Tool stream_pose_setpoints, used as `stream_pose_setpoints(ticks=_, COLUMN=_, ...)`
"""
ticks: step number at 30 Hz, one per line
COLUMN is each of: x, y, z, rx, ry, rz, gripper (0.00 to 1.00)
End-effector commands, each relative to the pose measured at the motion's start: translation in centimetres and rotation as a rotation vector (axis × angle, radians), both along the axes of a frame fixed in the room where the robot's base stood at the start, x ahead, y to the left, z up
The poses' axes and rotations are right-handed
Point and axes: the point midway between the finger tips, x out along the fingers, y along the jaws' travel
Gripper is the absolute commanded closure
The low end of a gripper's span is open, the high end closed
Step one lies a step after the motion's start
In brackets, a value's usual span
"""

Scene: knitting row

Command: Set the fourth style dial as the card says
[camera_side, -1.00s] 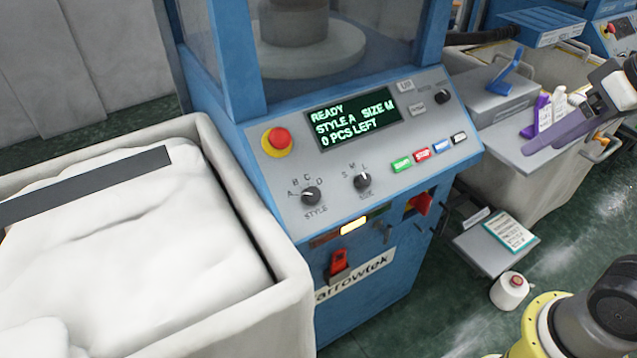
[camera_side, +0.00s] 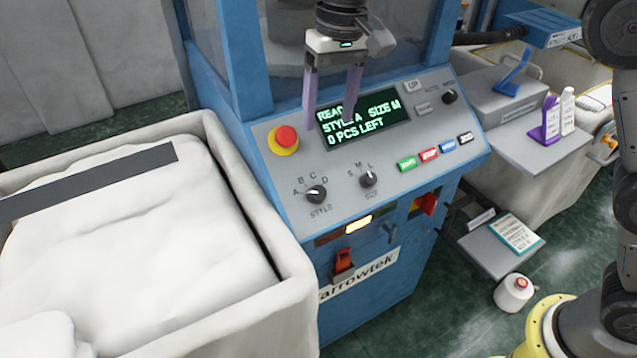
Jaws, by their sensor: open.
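The near machine's style dial (camera_side: 316,194) is a black knob with a white pointer line, among letters A to D on the sloped grey panel. Its pointer seems turned to the left, towards A. The display (camera_side: 362,136) has green text reading style A, size M and 0 pcs left, partly hidden by my fingers. My gripper (camera_side: 331,113) points down in front of the display, above the style dial and apart from it. Its two purple fingers are open with nothing between them. A printed card (camera_side: 515,233) lies on a low grey shelf at right; its text is too small to read.
A size dial (camera_side: 368,179) sits right of the style dial. A red stop button (camera_side: 286,140) is at the panel's upper left. Coloured push buttons (camera_side: 430,154) line the right. A bin of white fabric (camera_side: 130,240) stands left.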

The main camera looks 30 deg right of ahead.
Motion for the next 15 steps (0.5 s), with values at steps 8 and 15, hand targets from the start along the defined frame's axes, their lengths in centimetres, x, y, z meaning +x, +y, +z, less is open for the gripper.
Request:
stream_pose_setpoints(ticks=8, x=-0.3, y=1.2, z=-2.9, rx=-0.013, ry=0.029, rz=0.024, gripper=0.29)
stream_pose_setpoints(ticks=15, x=-0.4, y=1.5, z=-7.2, rx=-0.014, ry=0.03, rz=0.024, gripper=0.29)
